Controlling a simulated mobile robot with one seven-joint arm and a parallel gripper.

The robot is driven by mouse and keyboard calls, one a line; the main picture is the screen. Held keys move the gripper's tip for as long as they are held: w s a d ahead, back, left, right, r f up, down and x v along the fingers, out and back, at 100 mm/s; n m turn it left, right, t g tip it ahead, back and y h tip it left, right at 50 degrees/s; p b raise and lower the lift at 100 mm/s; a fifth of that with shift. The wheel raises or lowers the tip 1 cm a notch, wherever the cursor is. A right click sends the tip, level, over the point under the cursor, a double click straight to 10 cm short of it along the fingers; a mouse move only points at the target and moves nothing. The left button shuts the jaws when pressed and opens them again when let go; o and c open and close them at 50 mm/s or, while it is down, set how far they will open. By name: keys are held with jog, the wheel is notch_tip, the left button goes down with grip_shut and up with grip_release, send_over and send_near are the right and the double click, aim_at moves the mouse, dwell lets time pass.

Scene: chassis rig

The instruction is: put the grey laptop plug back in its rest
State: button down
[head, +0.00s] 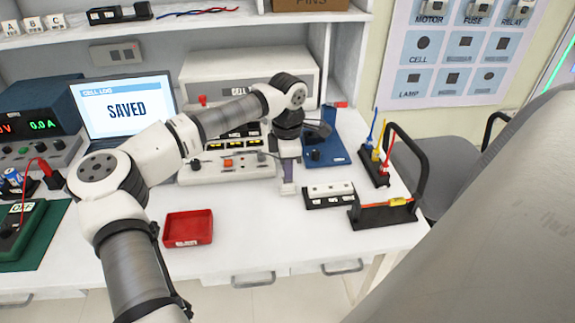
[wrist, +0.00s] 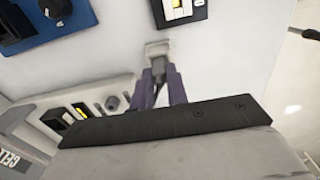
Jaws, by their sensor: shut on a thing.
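My gripper (head: 288,181) points down over the white bench, between a long white panel and a small black holder. In the wrist view its purple fingers (wrist: 164,84) are closed on a small grey plug (wrist: 158,68). A pale, squarish piece (wrist: 157,48) shows just beyond the fingertips; I cannot tell whether it is part of the plug or a separate block on the bench. It also shows below the fingers in the head view (head: 288,189). The laptop (head: 125,108) stands open at the back left with "SAVED" on its screen. I cannot clearly identify the plug's rest.
The white panel (head: 228,168) with switches lies left of my gripper. The black holder (head: 329,201) is to the right. A blue stand (head: 336,155) is behind, and a black frame (head: 383,216) lies farther right. A red tray (head: 188,227) sits front left. The front middle is clear.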

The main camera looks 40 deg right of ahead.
jog(key=shift+f+b, duration=0.3)
jog(key=shift+f, duration=0.2)
jog(key=c, duration=1.3)
grip_release()
jog(key=shift+r, duration=0.15)
notch_tip(320, 180, up, 14)
jog(key=b, duration=0.1)
jog(key=shift+f, duration=0.2)
